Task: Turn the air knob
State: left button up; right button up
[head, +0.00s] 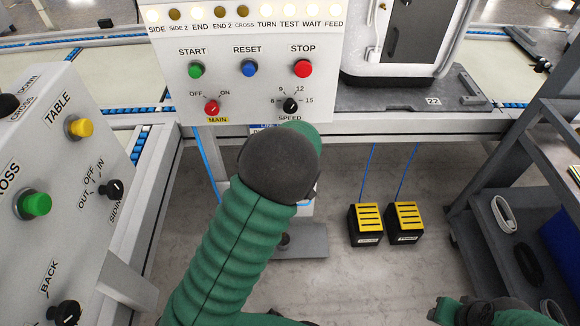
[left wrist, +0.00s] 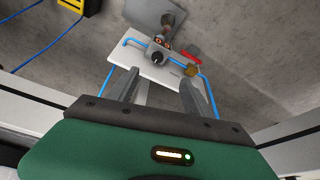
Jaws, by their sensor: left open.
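In the left wrist view a small air unit with a round black knob (left wrist: 157,58) sits on a white plate (left wrist: 158,73), with blue hoses at both sides. A red lever (left wrist: 191,55) and a brass-coloured part (left wrist: 190,70) are right of the knob. My left gripper (left wrist: 158,88) is open and empty, its fingers pointing toward the plate, with the knob between and beyond their tips. I cannot tell the exact gap. In the head view my left arm hides this gripper and most of the air unit. My right gripper is not clearly visible.
A control panel (head: 243,95) with buttons and dials stands above the arm. Another panel (head: 70,150) is at left. Two yellow-black foot pedals (head: 365,223) are on the floor. A dark shelf cart (head: 500,235) is at right. A grey stand base (head: 308,243) shows beside my arm.

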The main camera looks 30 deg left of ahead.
pick_arm(q)
jog(key=s+d+r+m+p, duration=0.1)
jog(key=s+r+p, duration=0.1)
jog(key=r+p, duration=0.2)
jog(key=s+d+r+m+h+p, duration=0.1)
jog(key=s+d+r+p, duration=0.1)
jog(key=r, duration=0.5)
jog(key=shift+s+d+m+p, duration=0.3)
jog(key=shift+s+p, duration=0.2)
jog(key=shift+p, duration=0.45)
jog(key=shift+r, duration=0.1)
jog(key=s+d+r+m+h, duration=0.1)
jog(key=s+d+r+m, duration=0.2)
jog(key=s, duration=0.4)
jog(key=s+d+r+m+h, duration=0.1)
jog(key=s+d+m, duration=0.25)
jog(key=s, duration=0.35)
notch_tip(320, 180, up, 20)
jog(key=w+p, duration=0.1)
jog(key=p, duration=1.8)
jog(key=shift+a+f, duration=0.2)
jog(key=shift+a, duration=0.05)
